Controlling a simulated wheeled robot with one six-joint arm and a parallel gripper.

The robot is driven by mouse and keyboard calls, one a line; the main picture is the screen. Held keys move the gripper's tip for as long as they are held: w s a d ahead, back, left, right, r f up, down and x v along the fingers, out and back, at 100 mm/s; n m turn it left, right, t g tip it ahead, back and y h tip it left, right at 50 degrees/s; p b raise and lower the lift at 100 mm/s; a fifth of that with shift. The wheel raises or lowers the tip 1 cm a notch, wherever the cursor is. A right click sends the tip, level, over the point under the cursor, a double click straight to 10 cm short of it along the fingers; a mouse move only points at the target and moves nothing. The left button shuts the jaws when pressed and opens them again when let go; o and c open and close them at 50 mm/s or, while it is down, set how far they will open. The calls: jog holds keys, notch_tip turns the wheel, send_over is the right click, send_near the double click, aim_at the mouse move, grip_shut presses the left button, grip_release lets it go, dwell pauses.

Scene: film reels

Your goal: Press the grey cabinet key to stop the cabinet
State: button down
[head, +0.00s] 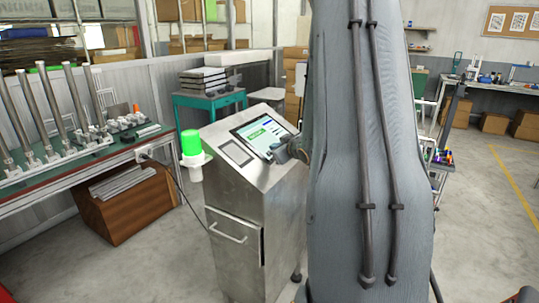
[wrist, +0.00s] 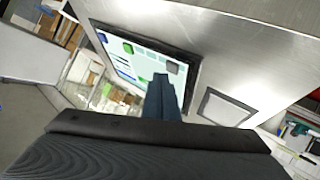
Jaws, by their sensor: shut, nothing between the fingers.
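The cabinet (head: 235,205) is a brushed-metal stand with a sloping top in the head view. Its lit touchscreen (head: 262,134) shows a green field; in the wrist view the screen (wrist: 125,62) has green blocks and blue lines. A small grey patch (wrist: 182,68) near the screen's edge may be the grey key; I cannot tell for sure. My gripper (wrist: 162,80) is shut and empty, its tips over the screen in the wrist view. Whether they touch it I cannot tell. In the head view my gripper (head: 284,152) is at the screen's lower right, partly hidden by my arm.
A grey square plate (head: 237,152) is set beside the screen. A workbench (head: 85,160) with metal tubes is farther left. A teal table (head: 209,102) stands behind. Open floor lies at the right.

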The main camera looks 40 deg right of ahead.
jog(key=shift+w+f, duration=0.2)
jog(key=shift+f, duration=0.1)
jog(key=shift+w+a+f+b, duration=0.15)
jog(key=shift+w+f+b, duration=0.05)
jog(key=shift+f+b, duration=0.2)
dwell(0.7)
jog(key=shift+s+r, duration=0.1)
jog(key=shift+r, duration=0.05)
jog(key=shift+s+d+r+p, duration=0.2)
jog(key=shift+s+r+p, duration=0.15)
jog(key=shift+r+p, duration=0.35)
jog(key=r+p, duration=0.1)
jog(key=s+r+p, duration=0.1)
jog(key=s+d+r+p, duration=0.1)
jog(key=r+p, duration=0.1)
jog(key=shift+s+r, duration=0.1)
dwell(0.6)
jog(key=shift+a, duration=0.1)
dwell(0.5)
